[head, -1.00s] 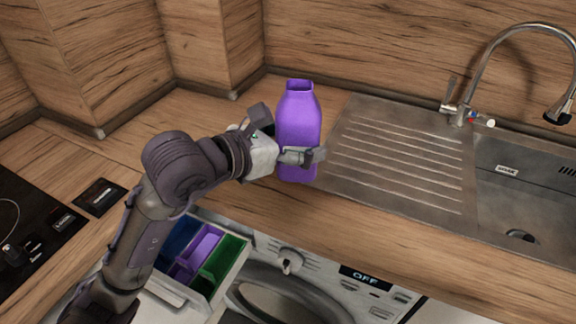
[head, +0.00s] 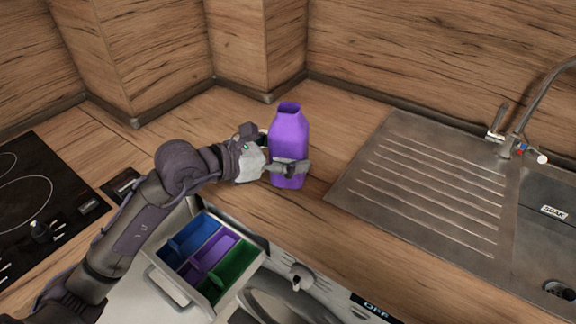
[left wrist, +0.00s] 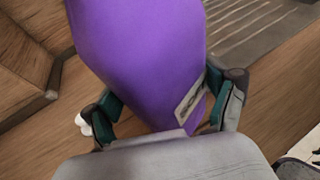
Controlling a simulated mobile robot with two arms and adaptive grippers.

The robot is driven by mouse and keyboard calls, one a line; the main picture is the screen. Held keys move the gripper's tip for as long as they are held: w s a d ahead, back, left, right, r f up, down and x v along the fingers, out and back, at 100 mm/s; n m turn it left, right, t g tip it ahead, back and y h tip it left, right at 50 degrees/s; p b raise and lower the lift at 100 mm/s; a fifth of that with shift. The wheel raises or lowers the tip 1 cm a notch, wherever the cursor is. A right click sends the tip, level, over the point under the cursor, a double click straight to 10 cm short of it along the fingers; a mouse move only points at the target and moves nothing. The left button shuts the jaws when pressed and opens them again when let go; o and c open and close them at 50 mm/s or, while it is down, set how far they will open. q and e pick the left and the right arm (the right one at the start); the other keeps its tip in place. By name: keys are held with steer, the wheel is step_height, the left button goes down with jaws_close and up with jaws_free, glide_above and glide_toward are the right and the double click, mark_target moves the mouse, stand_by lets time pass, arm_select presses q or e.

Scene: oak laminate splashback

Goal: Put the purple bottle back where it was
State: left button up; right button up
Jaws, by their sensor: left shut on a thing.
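The purple bottle (head: 289,140) is upright over the wooden counter, with an open top and no cap in view. My left gripper (head: 287,168) is shut on its lower part, coming from the left. In the left wrist view the purple bottle (left wrist: 140,55) fills the middle, with the left gripper's fingers (left wrist: 165,112) on either side of it. I cannot tell whether the bottle's base touches the counter. My right gripper is not in view.
An open detergent drawer (head: 207,258) with blue, purple and green compartments juts out below the counter edge. A ribbed steel drainboard (head: 425,185) and tap (head: 512,140) are to the right. A black hob (head: 40,190) is at the left. Counter (head: 345,125) behind the bottle is clear.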

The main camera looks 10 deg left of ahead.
arm_select(q)
steer(key=shift+f, duration=0.35)
step_height(320, 180, down, 2)
steer(key=shift+f, duration=0.55)
steer(key=shift+f, duration=0.1)
steer(key=o, duration=1.5)
steer(key=shift+f, duration=0.1)
steer(key=shift+o, duration=0.2)
